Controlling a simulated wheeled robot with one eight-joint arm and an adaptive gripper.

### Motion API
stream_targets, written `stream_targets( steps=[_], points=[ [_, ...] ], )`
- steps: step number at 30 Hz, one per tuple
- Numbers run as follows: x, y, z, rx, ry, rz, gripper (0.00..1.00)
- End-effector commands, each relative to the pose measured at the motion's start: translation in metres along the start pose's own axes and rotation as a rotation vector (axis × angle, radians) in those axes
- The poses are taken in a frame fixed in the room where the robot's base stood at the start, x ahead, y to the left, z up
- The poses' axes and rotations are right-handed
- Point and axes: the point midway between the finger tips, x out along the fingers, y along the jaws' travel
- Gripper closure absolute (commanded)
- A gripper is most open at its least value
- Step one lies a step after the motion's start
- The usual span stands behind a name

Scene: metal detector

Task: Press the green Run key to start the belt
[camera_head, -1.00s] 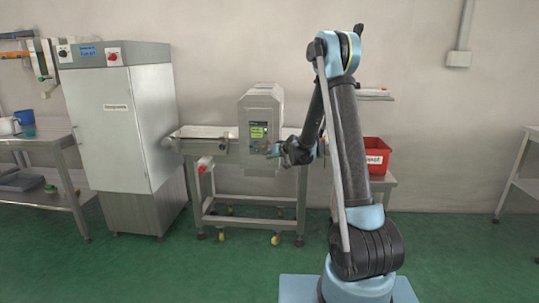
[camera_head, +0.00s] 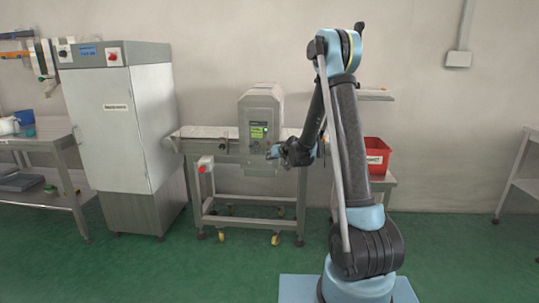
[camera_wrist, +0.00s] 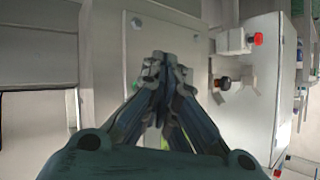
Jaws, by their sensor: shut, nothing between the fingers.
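The metal detector (camera_head: 261,104) stands over the belt (camera_head: 208,132), with a lit green display (camera_head: 258,132) on its front panel. Small controls sit around and below the display, too small in the head view to tell which is the green Run key. My gripper (camera_head: 272,152) is at the lower right of this panel; contact cannot be told. In the wrist view my gripper (camera_wrist: 163,62) is shut and empty, its fingertips together in front of a pale grey surface. A bit of green shows between the fingers low in that view. The Run key cannot be made out there.
A red button (camera_head: 202,169) sits on a white box at the belt frame's left leg. A tall grey cabinet (camera_head: 118,120) stands left of the belt. A red bin (camera_head: 376,155) is behind my arm. The floor in front is clear.

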Motion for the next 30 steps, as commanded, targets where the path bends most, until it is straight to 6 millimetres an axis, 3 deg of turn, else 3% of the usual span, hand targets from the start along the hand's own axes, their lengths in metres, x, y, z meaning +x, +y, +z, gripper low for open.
stream_targets(
  steps=[30],
  points=[
    [-0.035,-0.025,0.025,0.0,0.0,0.0,1.0]
  ],
)
